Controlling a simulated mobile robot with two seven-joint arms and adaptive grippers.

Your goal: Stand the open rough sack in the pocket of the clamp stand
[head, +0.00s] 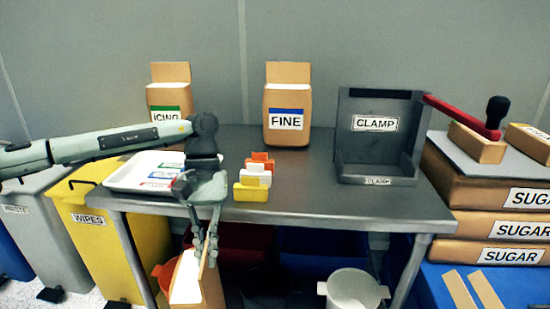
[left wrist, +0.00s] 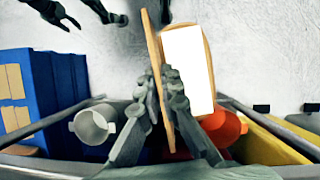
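The open rough sack (head: 211,287) is brown paper with a tall back flap and a white fill or inside at its mouth. It hangs in front of the table, below the top; its lower part is out of frame. My left gripper (head: 207,250) is shut on the flap, one finger each side; the flap (left wrist: 158,75) shows between the fingers in the left wrist view. The grey clamp stand (head: 350,145) is on the table's right part, its pocket empty, its red lever (head: 455,112) reaching right. A dark shape in the left wrist view may be my right gripper (left wrist: 62,17).
ICING (head: 168,95) and FINE (head: 287,128) sacks stand at the table's (head: 300,192) back. A white tray (head: 125,178) and coloured blocks (head: 252,190) are at left and centre. Sugar sacks (head: 480,190) are stacked right. White (head: 353,290) and orange buckets (left wrist: 222,127) are below.

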